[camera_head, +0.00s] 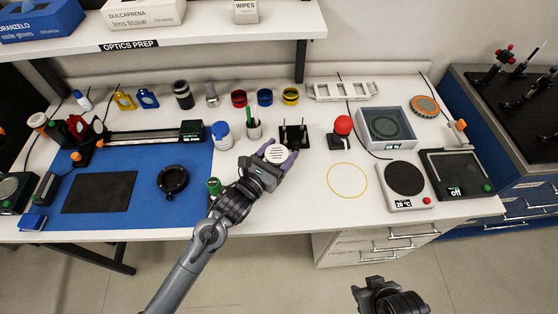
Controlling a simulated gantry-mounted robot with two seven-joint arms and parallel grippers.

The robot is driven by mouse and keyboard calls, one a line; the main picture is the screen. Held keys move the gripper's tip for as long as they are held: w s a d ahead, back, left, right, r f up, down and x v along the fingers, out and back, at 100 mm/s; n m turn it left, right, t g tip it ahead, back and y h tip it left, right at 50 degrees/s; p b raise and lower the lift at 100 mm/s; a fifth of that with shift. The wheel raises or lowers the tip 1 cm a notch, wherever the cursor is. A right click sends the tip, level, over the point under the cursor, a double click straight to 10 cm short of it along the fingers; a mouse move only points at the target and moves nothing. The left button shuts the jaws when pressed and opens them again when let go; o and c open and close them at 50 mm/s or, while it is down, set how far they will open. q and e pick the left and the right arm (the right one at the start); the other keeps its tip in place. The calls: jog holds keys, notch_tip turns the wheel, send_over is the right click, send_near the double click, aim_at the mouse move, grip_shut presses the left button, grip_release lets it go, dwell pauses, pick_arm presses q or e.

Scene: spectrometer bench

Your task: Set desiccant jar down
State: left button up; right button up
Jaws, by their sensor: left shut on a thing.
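The desiccant jar (275,153) shows as a round white lid with dark slots. My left gripper (279,154) is shut on it, with its purplish fingers on either side. The jar's body is mostly hidden by the lid and the gripper, and I cannot tell how high it is above the white bench (300,205). A thin yellow circle (347,180) marked on the bench lies to the right of the jar, with nothing inside it. My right gripper (374,284) is low in the view, in front of the bench; its jaw opening cannot be made out.
A black rack with upright pins (294,135) stands just behind the jar. A red-balled device (342,130) stands behind the circle, and a hot plate (405,180) is to its right. A pen cup (254,130) is behind left. Bare bench surrounds the circle.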

pick_arm(q)
jog(key=shift+w+f, duration=0.1)
jog(key=shift+f, duration=1.95)
jog(key=shift+f+b, duration=0.1)
jog(key=shift+b, duration=0.2)
jog(key=shift+f, duration=0.15)
jog(key=o, duration=1.1)
jog(key=shift+r, duration=0.2)
jog(key=shift+a, duration=0.1)
jog(key=p+v, duration=0.1)
jog(key=v, duration=1.1)
